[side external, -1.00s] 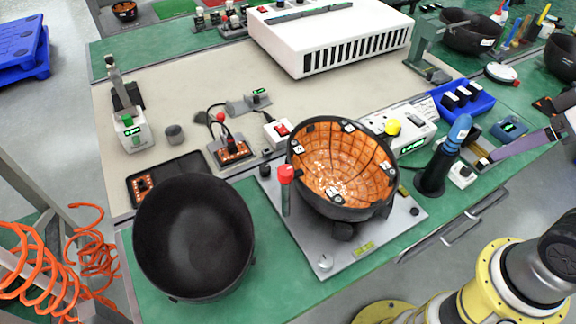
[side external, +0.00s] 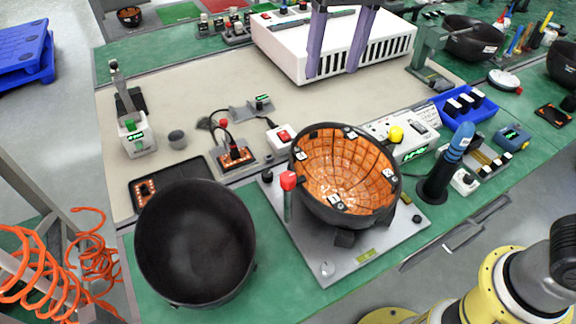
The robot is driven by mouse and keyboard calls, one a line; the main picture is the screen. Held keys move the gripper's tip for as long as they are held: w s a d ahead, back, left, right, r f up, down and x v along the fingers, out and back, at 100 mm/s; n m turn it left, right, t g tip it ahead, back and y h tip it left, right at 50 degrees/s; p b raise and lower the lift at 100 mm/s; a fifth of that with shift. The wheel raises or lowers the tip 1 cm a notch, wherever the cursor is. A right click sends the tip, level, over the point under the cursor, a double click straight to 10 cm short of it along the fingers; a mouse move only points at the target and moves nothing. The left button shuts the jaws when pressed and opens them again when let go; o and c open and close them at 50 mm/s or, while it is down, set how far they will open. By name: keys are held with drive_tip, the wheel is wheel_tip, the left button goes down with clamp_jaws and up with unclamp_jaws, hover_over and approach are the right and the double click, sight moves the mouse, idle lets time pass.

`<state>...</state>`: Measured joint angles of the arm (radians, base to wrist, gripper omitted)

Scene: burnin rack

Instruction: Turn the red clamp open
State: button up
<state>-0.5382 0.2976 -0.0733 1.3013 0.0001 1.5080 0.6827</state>
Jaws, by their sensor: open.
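The red clamp (side external: 288,181) is a red knob on top of an upright grey post. It stands at the front left of a black bowl (side external: 343,176) lined with orange boards, on a grey metal plate (side external: 328,268). My gripper (side external: 332,73) comes in from the top edge of the view. Its two purple fingers point down, spread apart with nothing between them. They appear in front of the white vented box, well above and behind the red clamp in the picture, and touch nothing that I can see. The rest of my gripper is out of frame.
An empty black bowl (side external: 195,242) stands left of the plate. A white vented box (side external: 283,50) stands at the back. A blue-topped black holder (side external: 440,170) and a white instrument with a yellow knob (side external: 396,134) stand to the right.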

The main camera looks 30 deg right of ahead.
drive_tip(key=n+g, duration=0.1)
drive_tip(key=n, duration=0.1)
hover_over(288, 176)
wheel_tip(288, 176, down, 6)
drive_tip(key=shift+h, duration=0.3)
wheel_tip(288, 176, down, 14)
drive_tip(key=shift+r, duration=0.1)
clamp_jaws()
